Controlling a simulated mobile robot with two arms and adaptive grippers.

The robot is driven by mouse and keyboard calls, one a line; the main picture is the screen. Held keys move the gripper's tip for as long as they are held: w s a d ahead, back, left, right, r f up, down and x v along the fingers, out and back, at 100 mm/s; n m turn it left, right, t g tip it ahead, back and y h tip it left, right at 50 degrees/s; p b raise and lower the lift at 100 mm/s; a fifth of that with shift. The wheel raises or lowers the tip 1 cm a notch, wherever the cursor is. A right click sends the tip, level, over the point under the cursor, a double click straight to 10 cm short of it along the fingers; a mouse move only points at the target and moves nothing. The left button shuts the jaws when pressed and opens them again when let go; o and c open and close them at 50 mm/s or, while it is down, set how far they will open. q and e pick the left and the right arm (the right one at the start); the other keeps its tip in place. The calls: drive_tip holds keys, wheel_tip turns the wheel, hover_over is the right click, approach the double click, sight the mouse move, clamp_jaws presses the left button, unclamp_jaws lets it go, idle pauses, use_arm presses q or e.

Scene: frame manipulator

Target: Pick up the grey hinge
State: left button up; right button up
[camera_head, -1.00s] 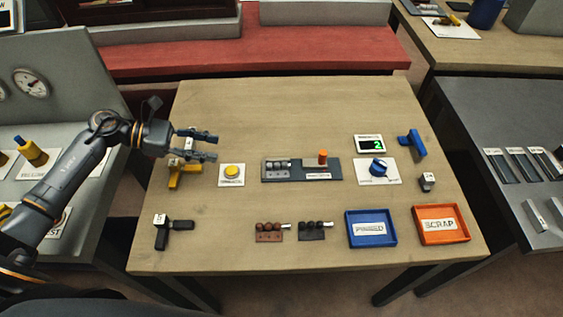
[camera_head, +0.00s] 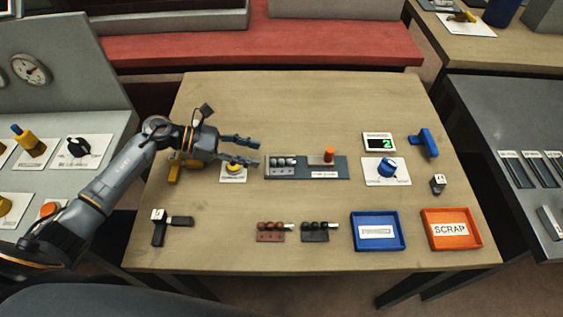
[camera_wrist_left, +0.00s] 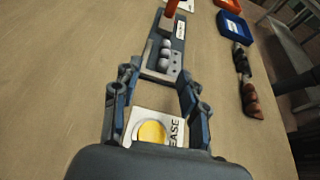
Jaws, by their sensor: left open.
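The grey hinge (camera_head: 282,166), with several rounded grey knuckles, sits at the left end of a dark fixture (camera_head: 335,172) on the wooden table. My left gripper (camera_head: 256,151) is open and empty, just left of the hinge and above the table. In the left wrist view the grey hinge (camera_wrist_left: 166,58) lies ahead of the spread fingers (camera_wrist_left: 160,82), apart from them. My right gripper is not in view.
A yellow button (camera_wrist_left: 152,132) on a white plate lies under the left gripper. A brown hinge (camera_head: 270,237) and a black hinge (camera_head: 314,237) lie nearer the front. A blue tray (camera_head: 404,232), an orange scrap tray (camera_head: 474,230) and a blue knob (camera_head: 388,168) are to the right.

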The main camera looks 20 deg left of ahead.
sight(273, 160)
use_arm(q)
drive_tip(key=x, duration=0.1)
drive_tip(key=p+x, duration=0.1)
drive_tip(key=x, duration=0.2)
drive_tip(key=shift+s+d+f+p, duration=0.1)
drive_tip(key=shift+s+d+p, duration=0.2)
drive_tip(key=shift+d, duration=0.1)
drive_tip(key=shift+w+d+f, duration=0.1)
drive_tip(key=shift+d+f, duration=0.1)
drive_tip(key=shift+d, duration=0.05)
drive_tip(key=shift+c, duration=0.5)
clamp_jaws()
